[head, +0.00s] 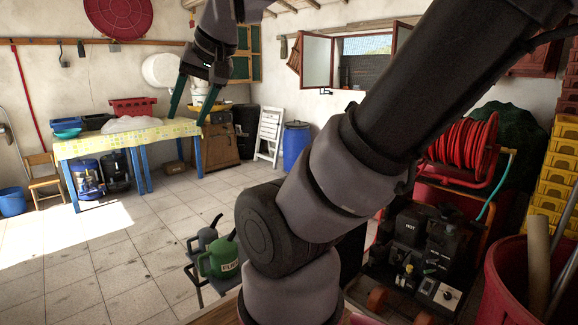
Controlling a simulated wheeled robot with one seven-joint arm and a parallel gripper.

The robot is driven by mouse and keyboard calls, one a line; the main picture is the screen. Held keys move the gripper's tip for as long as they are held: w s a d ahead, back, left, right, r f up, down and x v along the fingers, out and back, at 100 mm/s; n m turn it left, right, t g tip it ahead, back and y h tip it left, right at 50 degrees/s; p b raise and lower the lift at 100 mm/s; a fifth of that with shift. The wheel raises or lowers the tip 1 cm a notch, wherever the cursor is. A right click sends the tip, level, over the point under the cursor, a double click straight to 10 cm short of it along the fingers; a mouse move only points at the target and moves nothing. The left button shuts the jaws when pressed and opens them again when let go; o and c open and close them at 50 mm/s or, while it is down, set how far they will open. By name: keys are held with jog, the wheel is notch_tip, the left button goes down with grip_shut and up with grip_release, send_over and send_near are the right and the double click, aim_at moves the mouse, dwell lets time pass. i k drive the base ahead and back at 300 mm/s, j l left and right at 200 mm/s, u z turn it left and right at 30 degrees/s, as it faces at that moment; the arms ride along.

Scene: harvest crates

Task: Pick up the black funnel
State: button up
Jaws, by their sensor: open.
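I cannot make out a black funnel for certain in the head view. My arm crosses the middle and right of the picture and hides part of the room behind it. My gripper (188,121) hangs from the top of the picture with its two teal fingers spread apart, pointing down.
A green watering can (218,262) stands low in front. A red hose reel (462,150) and yellow crates (556,175) fill the right side.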

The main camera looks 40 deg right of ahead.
aim_at(447, 210)
jog(key=z, duration=2.55)
jog(key=i+j, duration=0.7)
jog(key=i+j+u, duration=0.15)
jog(key=i+j, duration=0.55)
jog(key=i+l, duration=0.3)
jog(key=l, duration=0.15)
